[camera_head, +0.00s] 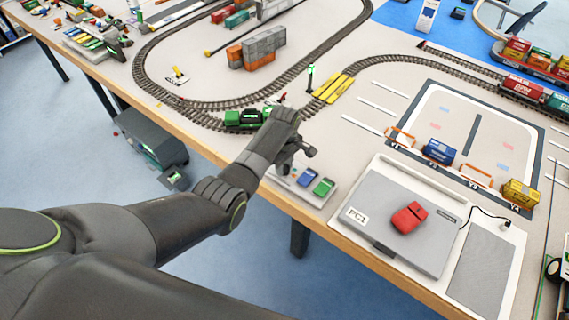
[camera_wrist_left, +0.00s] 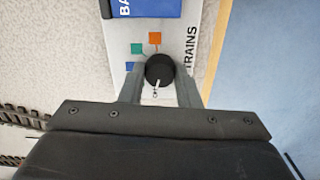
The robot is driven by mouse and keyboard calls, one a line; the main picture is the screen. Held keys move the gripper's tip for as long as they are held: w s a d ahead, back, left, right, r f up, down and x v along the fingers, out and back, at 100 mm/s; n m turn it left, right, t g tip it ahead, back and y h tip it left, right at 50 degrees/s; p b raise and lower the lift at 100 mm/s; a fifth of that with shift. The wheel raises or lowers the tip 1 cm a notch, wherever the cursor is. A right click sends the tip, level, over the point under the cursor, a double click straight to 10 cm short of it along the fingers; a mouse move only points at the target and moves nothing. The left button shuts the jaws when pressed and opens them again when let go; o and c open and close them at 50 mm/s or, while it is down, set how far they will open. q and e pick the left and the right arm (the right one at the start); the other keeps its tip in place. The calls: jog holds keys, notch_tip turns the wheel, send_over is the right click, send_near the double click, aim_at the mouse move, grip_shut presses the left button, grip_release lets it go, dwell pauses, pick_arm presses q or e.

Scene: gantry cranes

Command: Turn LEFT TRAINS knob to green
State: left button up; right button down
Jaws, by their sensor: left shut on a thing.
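The black knob (camera_wrist_left: 159,68) shows in the left wrist view on a pale control panel (camera_wrist_left: 196,20). The word TRAINS runs beside it; the rest of the label is out of view. A white line on the knob lies on its lower side. The green mark (camera_wrist_left: 137,48) is at the knob's upper left, an orange mark (camera_wrist_left: 155,38) is above it and a blue mark (camera_wrist_left: 130,67) is at left. My left gripper (camera_wrist_left: 159,76) is shut on the knob, one finger each side. In the head view my left gripper (camera_head: 298,152) hides the knob.
The panel (camera_head: 318,199) in the head view carries a blue block (camera_head: 308,178) and a green block (camera_head: 324,187), close to the table's front edge. A green locomotive (camera_head: 243,118) stands on the track just behind my wrist.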

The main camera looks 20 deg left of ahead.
pick_arm(q)
jog(key=m+p, duration=0.1)
jog(key=m, duration=0.2)
jog(key=shift+r+p, duration=0.15)
jog(key=shift+p, duration=0.15)
jog(key=shift+m+p, duration=0.65)
jog(key=shift+m, duration=1.25)
jog(key=o, duration=1)
jog(key=shift+c, duration=0.2)
jog(key=shift+r, duration=0.3)
notch_tip(320, 180, up, 17)
jog(key=shift+f, duration=0.2)
